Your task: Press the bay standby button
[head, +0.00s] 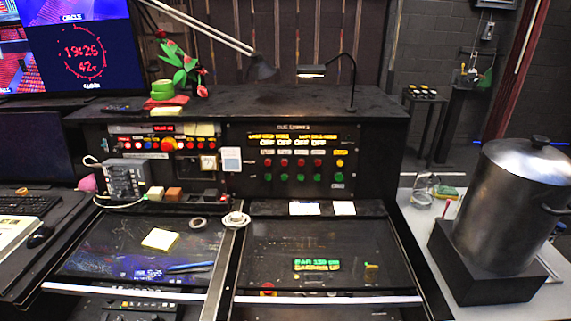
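The cue panel (293,127) is on the upright right-hand face of the black console in the head view. Lit yellow and white labels (292,142) run above the rows. The small lettering is too blurred to tell which button is the bay standby one. No button is visibly covered. My gripper is not in view.
A left panel (165,145) holds other coloured buttons. A desk lamp (312,71) stands above. A large metal pot (510,205) stands at right.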

